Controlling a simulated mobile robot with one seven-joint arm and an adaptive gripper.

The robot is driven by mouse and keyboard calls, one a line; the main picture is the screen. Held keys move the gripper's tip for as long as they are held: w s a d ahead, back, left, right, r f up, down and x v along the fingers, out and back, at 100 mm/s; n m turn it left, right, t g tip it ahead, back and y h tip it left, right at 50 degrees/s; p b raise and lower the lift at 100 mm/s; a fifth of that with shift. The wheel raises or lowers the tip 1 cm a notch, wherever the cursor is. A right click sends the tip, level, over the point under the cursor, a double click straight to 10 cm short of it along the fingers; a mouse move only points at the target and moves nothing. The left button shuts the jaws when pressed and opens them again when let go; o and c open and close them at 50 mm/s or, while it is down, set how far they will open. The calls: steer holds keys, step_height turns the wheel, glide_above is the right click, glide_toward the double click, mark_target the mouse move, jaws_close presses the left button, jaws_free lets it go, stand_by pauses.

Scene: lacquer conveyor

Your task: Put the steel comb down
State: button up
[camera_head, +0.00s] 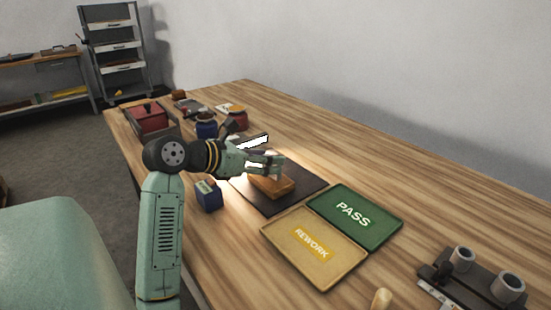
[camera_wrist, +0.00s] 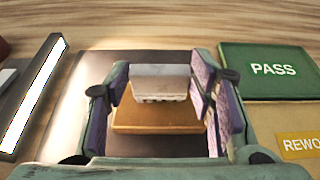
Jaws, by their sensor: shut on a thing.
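My gripper (camera_wrist: 160,95) is shut on the steel comb (camera_wrist: 160,80), a pale grey block with small teeth along its lower edge. In the wrist view the comb sits between the two purple-padded fingers. A tan-orange block (camera_wrist: 157,121) shows just below and behind the comb; I cannot tell whether the comb touches it. In the head view my gripper (camera_head: 268,163) is over the same block (camera_head: 272,187), which rests on a dark mat (camera_head: 258,204). The comb is mostly hidden by the fingers there.
A green PASS tray (camera_head: 375,235) and a yellow REWORK tray (camera_head: 295,250) lie right of the mat. A bright light bar (camera_head: 253,142) stands behind my gripper. A blue box (camera_head: 208,197) is near the front edge. A red box (camera_head: 150,119) and jars stand farther left.

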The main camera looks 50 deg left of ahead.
steer(key=shift+r, duration=0.15)
steer(key=shift+s, duration=0.15)
steer(key=shift+f, duration=0.2)
steer(key=o, duration=1.3)
steer(key=shift+o, duration=0.2)
steer(key=shift+r, duration=0.1)
steer(key=shift+r, duration=0.1)
steer(key=shift+s+r, duration=0.1)
steer(key=shift+s, duration=0.1)
steer(key=v, duration=1.1)
steer(key=shift+s+b, duration=0.3)
